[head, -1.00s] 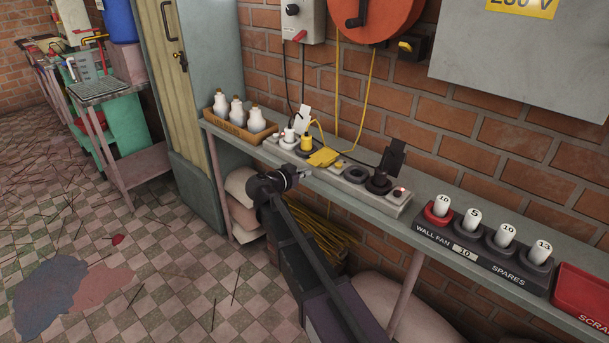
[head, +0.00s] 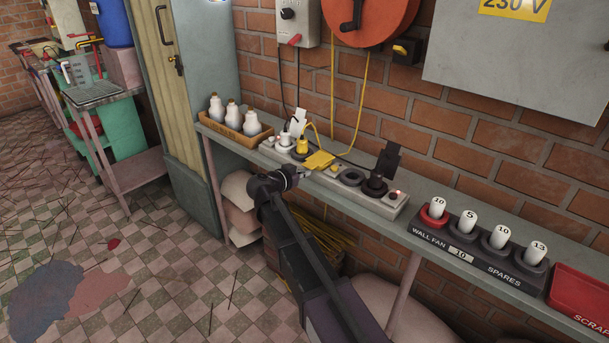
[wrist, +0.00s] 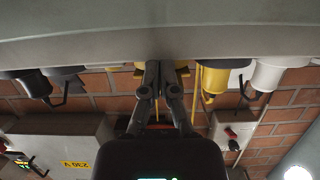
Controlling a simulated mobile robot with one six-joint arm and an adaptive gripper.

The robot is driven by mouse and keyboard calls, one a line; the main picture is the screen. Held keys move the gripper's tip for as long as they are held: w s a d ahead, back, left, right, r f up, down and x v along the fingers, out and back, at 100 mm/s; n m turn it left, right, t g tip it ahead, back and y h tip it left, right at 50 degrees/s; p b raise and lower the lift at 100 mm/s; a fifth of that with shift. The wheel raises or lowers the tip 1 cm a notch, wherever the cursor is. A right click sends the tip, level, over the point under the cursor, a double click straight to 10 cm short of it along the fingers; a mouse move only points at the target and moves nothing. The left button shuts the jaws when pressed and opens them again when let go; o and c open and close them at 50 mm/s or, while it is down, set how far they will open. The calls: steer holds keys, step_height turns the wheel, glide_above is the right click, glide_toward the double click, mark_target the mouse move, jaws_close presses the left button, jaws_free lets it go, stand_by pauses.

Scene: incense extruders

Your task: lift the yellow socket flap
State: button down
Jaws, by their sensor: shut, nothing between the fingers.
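The yellow socket flap (head: 319,159) lies over a socket near the middle of the grey socket strip (head: 340,180) on the shelf, and looks down, nearly flat. My gripper (head: 306,173) is at the strip's front edge, just in front of and below the flap. In the wrist view, which is upside down, the fingers of my gripper (wrist: 160,75) are shut together with nothing between them. Yellow edges of the flap (wrist: 140,70) show on both sides of the fingers. Whether the fingertips touch the flap is hidden.
A yellow plug (head: 302,146) and a white plug (head: 285,139) stand left of the flap; a black plug (head: 375,186) stands to its right. Yellow and black cords hang behind. A bottle tray (head: 233,130) and a spares rack (head: 480,243) share the shelf.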

steer(key=shift+w+d+r, duration=0.2)
steer(key=shift+w+d, duration=0.15)
steer(key=shift+w, duration=0.2)
